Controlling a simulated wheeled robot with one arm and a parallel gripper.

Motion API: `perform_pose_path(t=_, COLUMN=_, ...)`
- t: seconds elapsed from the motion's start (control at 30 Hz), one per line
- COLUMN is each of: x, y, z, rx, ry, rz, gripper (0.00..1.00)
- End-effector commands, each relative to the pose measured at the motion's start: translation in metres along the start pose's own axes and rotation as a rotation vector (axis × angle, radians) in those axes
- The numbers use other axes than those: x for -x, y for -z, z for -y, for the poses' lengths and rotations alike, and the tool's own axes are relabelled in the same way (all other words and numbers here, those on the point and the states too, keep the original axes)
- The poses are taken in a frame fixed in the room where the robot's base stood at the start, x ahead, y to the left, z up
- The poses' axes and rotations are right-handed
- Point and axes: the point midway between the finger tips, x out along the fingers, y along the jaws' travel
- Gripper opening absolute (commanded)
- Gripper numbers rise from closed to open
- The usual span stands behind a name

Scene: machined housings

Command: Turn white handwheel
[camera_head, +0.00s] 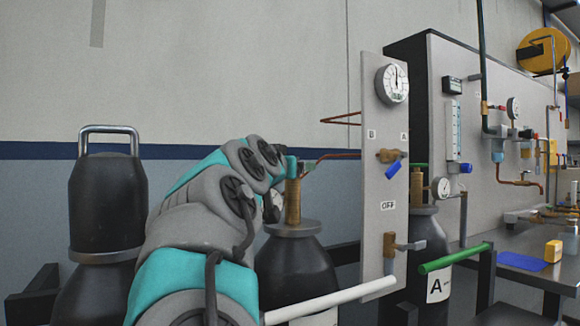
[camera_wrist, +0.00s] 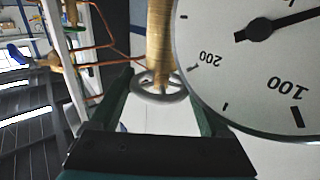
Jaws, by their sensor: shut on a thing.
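The handwheel (camera_wrist: 160,97) is a pale grey-white ring at the end of a brass valve body (camera_wrist: 159,40) in the wrist view. My gripper (camera_wrist: 161,82) has its two dark green fingers on either side of the wheel and is shut on its rim. In the head view my gripper (camera_head: 292,168) is at the top of the brass valve (camera_head: 293,203) on the middle black cylinder (camera_head: 296,270). The wheel itself is hidden there behind my gripper and arm.
A pressure gauge (camera_wrist: 255,70) is close beside the right finger. An upright grey panel (camera_head: 372,215) with a dial (camera_head: 392,84) stands right of the valve. A black cylinder (camera_head: 108,205) stands at left. A white bar (camera_head: 330,300) crosses low in front.

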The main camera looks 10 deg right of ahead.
Motion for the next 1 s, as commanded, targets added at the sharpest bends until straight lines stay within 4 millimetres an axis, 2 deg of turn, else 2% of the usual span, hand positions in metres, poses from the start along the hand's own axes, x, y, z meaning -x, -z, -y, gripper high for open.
perform_pose_path(t=0.6, x=0.0002, y=0.0013, z=0.0003, rx=0.001, ry=-0.204, rz=-0.002, gripper=0.25)
perform_pose_path(t=1.0, x=0.0004, y=0.0008, z=0.0009, rx=0.001, ry=-0.264, rz=0.0, gripper=0.25)
